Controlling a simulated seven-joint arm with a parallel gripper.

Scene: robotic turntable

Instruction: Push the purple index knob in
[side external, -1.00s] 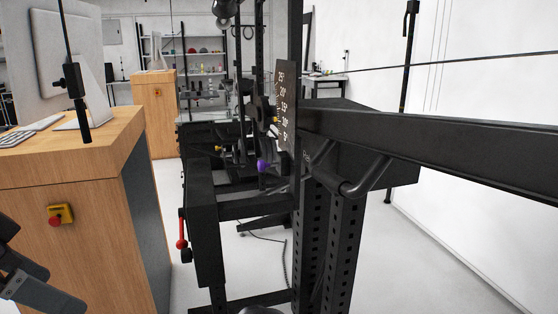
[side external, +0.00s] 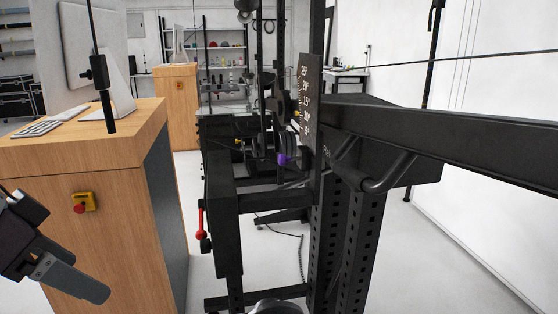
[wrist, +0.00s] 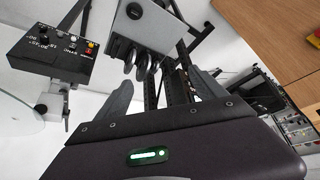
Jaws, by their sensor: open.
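The purple index knob (side external: 284,159) is a small round knob on the black turntable frame, left of the angle scale plate (side external: 309,100) in the side external view. I cannot make it out in the wrist view. My gripper (wrist: 155,80) has its two grey fingers spread apart in the wrist view, with nothing held between them. In the side external view one grey finger (side external: 75,278) shows at the lower left, well apart from the knob. I cannot tell from the picture how far the knob is in.
A black upright (side external: 330,240) and a long black beam (side external: 450,135) stand right of the knob. A red-handled lever (side external: 201,220) hangs on the frame. A wooden desk (side external: 100,200) with a red button (side external: 80,207) stands at left. A black control box (wrist: 52,47) shows in the wrist view.

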